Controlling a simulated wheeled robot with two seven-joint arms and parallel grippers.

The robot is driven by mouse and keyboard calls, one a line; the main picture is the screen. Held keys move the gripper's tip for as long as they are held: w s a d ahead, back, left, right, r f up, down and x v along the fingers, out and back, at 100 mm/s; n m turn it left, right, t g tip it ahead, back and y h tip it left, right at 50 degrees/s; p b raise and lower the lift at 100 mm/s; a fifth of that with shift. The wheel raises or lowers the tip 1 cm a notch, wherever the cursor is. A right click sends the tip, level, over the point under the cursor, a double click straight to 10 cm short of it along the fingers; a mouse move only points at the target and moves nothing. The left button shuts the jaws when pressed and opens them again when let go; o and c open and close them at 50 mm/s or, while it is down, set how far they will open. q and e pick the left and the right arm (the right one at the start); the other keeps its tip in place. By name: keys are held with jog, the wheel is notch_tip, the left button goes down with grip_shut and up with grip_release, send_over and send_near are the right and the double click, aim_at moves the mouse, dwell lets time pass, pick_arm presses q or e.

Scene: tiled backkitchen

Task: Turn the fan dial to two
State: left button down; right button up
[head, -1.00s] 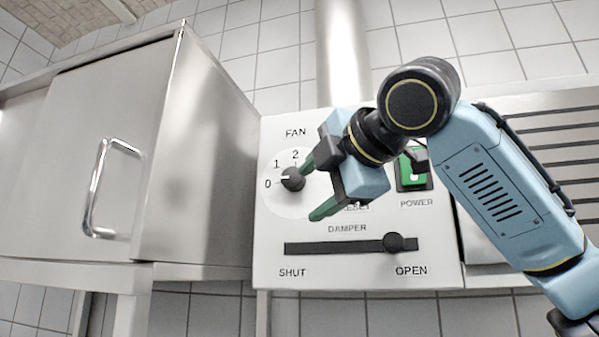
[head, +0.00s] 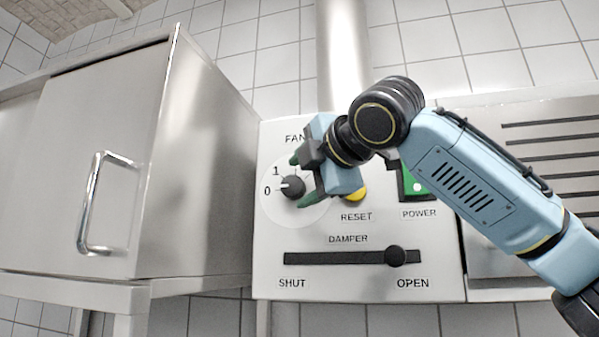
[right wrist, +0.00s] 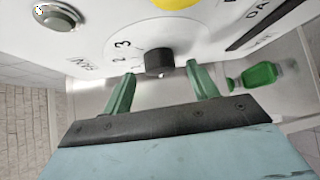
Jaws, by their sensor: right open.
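The fan dial (head: 292,187) is a black knob on a white round plate at the upper left of the white panel (head: 270,275). Its white mark points left, at 0. My right gripper (head: 301,180) is open, with its green fingers at the dial, one above and one below it in the head view. In the right wrist view the dial (right wrist: 159,62) stands between the two fingertips (right wrist: 165,72), with a gap on each side. The label 2 is hidden behind my gripper in the head view. My left gripper is not in view.
A yellow reset button (head: 356,194), a green power switch (head: 415,182) and the damper slider knob (head: 395,257), near OPEN, are on the same panel. A steel cabinet (head: 200,165) with a bar handle stands close on the left.

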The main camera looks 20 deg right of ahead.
jog(key=shift+x, duration=0.9)
jog(key=shift+s, duration=0.1)
jog(key=shift+c, duration=0.2)
